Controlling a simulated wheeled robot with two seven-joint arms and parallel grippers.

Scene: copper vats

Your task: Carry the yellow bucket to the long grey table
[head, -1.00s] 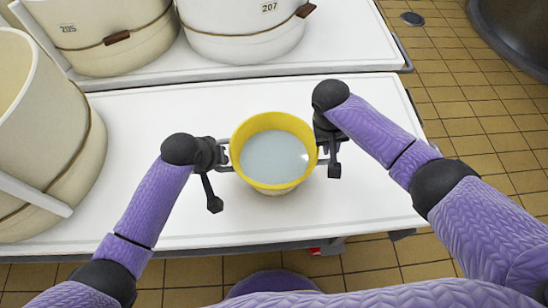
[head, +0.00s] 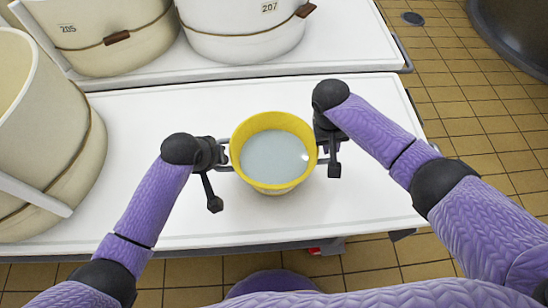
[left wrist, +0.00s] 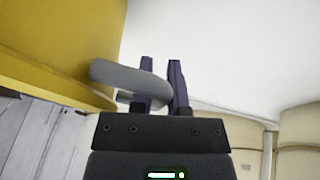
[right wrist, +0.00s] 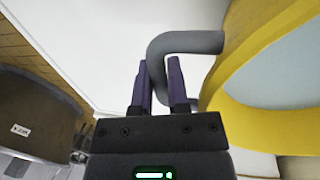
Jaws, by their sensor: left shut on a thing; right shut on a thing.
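The yellow bucket (head: 273,188) is upright, with a pale liquid or pale inside showing, over the white top of the table (head: 150,222) in front of me. I cannot tell whether it touches the surface. My left gripper (head: 224,155) is shut on the grey handle at the bucket's left side; the handle (left wrist: 130,80) passes between the fingers in the left wrist view. My right gripper (head: 323,150) is shut on the handle at the right side; that handle (right wrist: 185,42) shows in the right wrist view. Which table is the long grey one cannot be told.
Large cream vats stand at the left (head: 45,140) and on a second white surface behind (head: 340,45), one marked 207 (head: 245,30). A dark round vat (head: 515,35) is at the top right. Tiled floor (head: 460,110) is open on the right.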

